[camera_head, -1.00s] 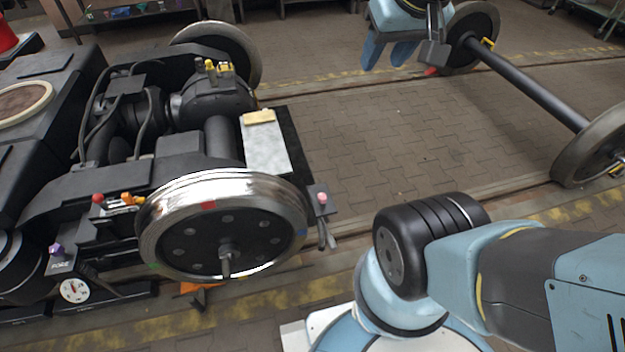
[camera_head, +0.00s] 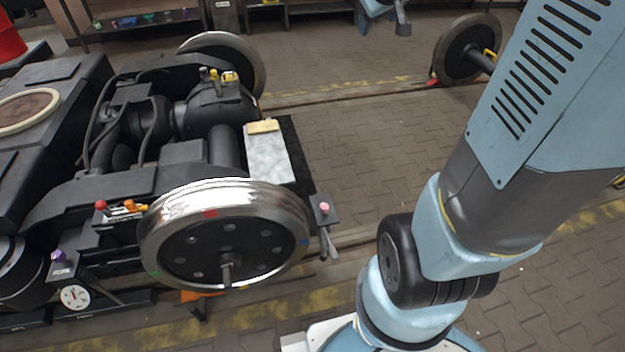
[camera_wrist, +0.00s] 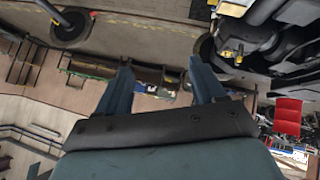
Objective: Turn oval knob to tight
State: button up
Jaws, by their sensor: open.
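I cannot tell for sure which part is the oval knob. Small coloured knobs show on the bogie in the head view: a red one (camera_head: 101,205), an orange one (camera_head: 134,206), a purple one (camera_head: 58,256), a pink one (camera_head: 323,208) and a yellow one (camera_head: 230,77). My gripper (camera_wrist: 160,65) is open and empty in the wrist view, its two blue fingers apart. In the head view only a part of it shows at the top edge, beyond the bogie and away from these knobs.
The bogie's shiny wheel (camera_head: 226,236) faces me. A white dial gauge (camera_head: 75,296) stands at lower left. A loose wheelset (camera_head: 468,50) stands at upper right. The paved floor between is clear.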

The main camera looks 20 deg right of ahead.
jog(key=w+d+f+n+t+y, duration=0.1)
jog(key=w+d+f+n, duration=0.15)
jog(key=w+f, duration=0.5)
jog(key=w+d+f+n+t+y, duration=0.1)
jog(key=w+d+f+n, duration=0.1)
jog(key=w+d+f, duration=0.5)
jog(key=w+a+f+n+y, duration=0.1)
jog(key=w+f+n+y, duration=0.1)
jog(key=w+f, duration=0.6)
jog(key=n+g+y, duration=0.3)
jog(key=n+y, duration=0.1)
jog(key=y, duration=1.1)
send_near(324, 208)
jog(key=x, duration=0.8)
jog(key=w+x, duration=0.1)
jog(key=x, duration=0.2)
jog(key=shift+w+a+f, duration=0.1)
jog(key=shift+w+f, duration=0.15)
jog(key=shift+c, duration=0.2)
